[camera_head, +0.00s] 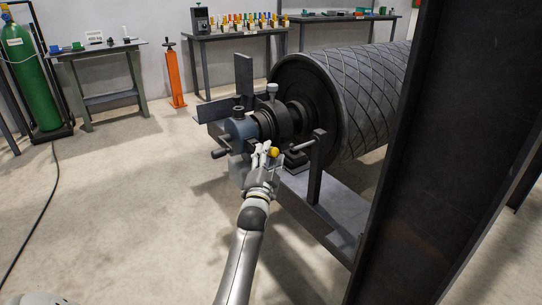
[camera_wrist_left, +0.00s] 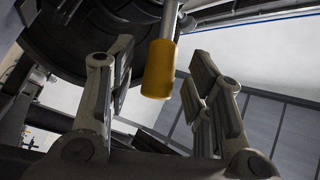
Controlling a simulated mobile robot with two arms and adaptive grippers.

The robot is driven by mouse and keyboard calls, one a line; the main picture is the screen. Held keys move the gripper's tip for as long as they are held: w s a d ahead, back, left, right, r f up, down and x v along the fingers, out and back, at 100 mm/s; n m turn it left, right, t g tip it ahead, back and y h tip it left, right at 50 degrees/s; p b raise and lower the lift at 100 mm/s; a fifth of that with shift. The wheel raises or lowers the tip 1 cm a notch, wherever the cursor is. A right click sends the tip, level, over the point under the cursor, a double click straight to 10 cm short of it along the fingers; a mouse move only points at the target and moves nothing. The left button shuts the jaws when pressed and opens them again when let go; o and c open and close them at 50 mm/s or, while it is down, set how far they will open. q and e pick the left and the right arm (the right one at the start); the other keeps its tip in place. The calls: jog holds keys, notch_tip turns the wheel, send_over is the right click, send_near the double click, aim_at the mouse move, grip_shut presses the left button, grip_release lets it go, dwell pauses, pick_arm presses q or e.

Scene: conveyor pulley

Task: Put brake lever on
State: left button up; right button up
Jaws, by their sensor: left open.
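A lever with a yellow grip (camera_head: 274,152) shows at the pulley's shaft end in the head view. In the left wrist view the yellow grip (camera_wrist_left: 159,69) hangs from a metal rod, between the two fingers. My left gripper (camera_head: 264,153) is at the lever, below the shaft housing. In the left wrist view the left gripper (camera_wrist_left: 158,85) is open, with gaps on both sides of the grip; I cannot tell any contact. The rod's upper end is out of the wrist view. The right gripper is not in view.
The large ribbed pulley drum (camera_head: 348,90) stands right of the shaft housing (camera_head: 272,123). A dark steel post (camera_head: 440,170) blocks the right side. Tables (camera_head: 235,36) stand along the back wall, with an orange jack (camera_head: 174,75) and green cylinder (camera_head: 32,80).

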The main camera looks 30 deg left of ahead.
pick_arm(q)
jog(key=shift+x, duration=1.15)
jog(key=shift+c, duration=0.4)
grip_shut()
